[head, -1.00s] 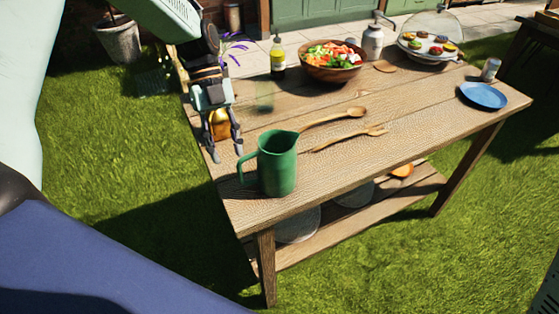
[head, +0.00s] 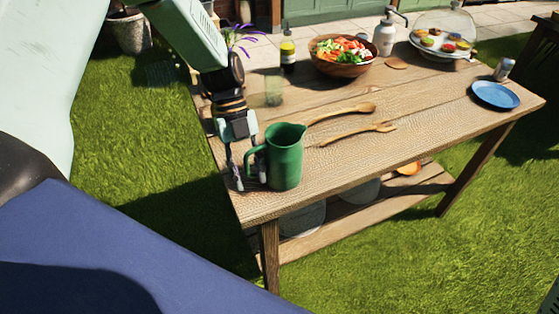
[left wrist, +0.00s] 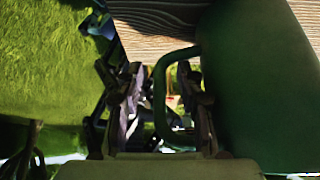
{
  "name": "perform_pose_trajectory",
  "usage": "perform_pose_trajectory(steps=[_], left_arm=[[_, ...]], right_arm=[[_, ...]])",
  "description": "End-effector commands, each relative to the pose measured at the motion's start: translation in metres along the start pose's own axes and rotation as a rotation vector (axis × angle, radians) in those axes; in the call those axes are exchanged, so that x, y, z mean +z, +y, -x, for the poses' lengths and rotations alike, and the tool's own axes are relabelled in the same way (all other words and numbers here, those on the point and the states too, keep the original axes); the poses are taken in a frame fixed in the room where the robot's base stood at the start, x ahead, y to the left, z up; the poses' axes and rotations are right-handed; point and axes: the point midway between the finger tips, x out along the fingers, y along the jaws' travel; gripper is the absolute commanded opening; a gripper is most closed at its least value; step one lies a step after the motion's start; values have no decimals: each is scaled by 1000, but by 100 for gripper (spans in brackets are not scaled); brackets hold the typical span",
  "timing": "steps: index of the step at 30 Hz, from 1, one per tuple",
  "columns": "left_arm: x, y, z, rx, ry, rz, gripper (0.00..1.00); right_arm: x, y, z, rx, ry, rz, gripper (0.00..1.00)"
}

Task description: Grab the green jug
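The green jug (head: 285,160) stands upright near the left front corner of the wooden table (head: 350,165), with its handle on the left. My left gripper (head: 250,181) is open, pointing down at the handle side of the jug. In the left wrist view the jug body (left wrist: 262,85) fills the right side. Its handle (left wrist: 160,95) shows between the two spread fingers of my left gripper (left wrist: 158,75). I cannot tell whether a finger touches it. My right gripper is not in view.
Two wooden utensils (head: 345,112) lie behind and right of the jug. A clear glass (head: 273,92), a bottle (head: 287,50) and a salad bowl (head: 342,65) stand farther back. A blue plate (head: 495,95) lies at the right. The table front right of the jug is clear.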

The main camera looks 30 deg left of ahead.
Motion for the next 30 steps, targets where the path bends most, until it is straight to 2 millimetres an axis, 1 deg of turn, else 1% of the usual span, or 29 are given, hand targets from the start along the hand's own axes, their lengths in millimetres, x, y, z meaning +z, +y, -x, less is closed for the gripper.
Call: perform_pose_trajectory(steps=[1,4,12,14,25,26,30], left_arm=[[0,0,-7,3,1,0,37],[0,-1,-15,2,1,-1,37],[0,-1,-17,0,0,-1,37],[0,-1,-17,0,0,-1,33],[0,-1,-17,0,0,0,2],[0,-1,-17,0,0,0,0],[0,-1,-17,0,0,0,0]], right_arm=[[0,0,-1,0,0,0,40],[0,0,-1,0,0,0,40],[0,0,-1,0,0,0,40],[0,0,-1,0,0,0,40],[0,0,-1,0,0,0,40],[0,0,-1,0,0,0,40],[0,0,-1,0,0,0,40]])
